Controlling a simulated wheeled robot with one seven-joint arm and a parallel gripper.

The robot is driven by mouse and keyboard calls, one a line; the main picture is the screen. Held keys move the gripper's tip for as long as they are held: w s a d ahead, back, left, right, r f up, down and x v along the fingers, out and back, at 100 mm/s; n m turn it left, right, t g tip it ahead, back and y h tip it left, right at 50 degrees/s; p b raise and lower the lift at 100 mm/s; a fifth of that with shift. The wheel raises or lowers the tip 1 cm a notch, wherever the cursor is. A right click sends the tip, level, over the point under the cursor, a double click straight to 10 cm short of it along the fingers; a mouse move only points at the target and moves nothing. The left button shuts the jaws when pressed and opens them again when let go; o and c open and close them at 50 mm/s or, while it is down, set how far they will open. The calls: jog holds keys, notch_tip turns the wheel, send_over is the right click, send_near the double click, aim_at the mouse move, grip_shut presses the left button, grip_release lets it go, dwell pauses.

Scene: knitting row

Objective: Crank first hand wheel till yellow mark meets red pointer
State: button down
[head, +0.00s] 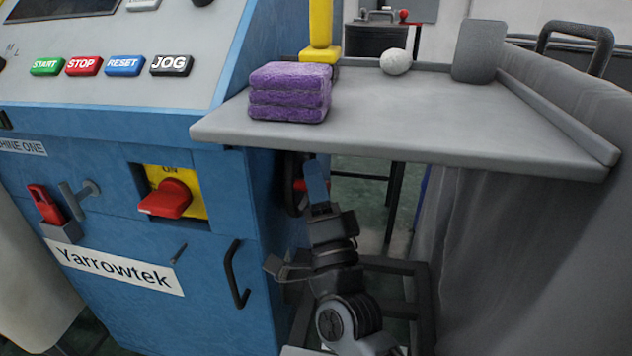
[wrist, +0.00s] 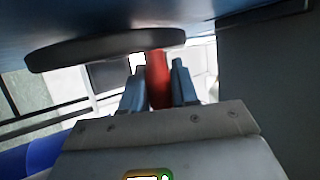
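The first hand wheel (head: 291,184) is a dark ring on the right side of the blue machine, under the grey shelf, mostly hidden by the machine's edge and my arm. In the wrist view its dark rim (wrist: 95,50) lies edge-on below the blue panel. A red crank handle (wrist: 158,80) stands out from the wheel. My gripper (wrist: 158,85) has one blue finger on each side of this handle, with no clear gap, and looks shut on it. In the head view my gripper (head: 316,181) is beside the wheel. I see neither the yellow mark nor the red pointer.
A red switch (head: 166,198) and black door handle (head: 235,275) project from the machine front. Grey drapery (head: 500,240) bounds the right.

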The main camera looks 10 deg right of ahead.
jog(key=c, duration=1.2)
grip_release()
jog(key=shift+s+a+r, duration=0.2)
jog(key=shift+s+a, duration=0.05)
jog(key=shift+a, duration=0.25)
jog(key=shift+o, duration=1.3)
jog(key=shift+w+d+f, duration=0.1)
jog(key=shift+d, duration=0.1)
jog(key=v, duration=0.8)
jog(key=shift+w, duration=0.1)
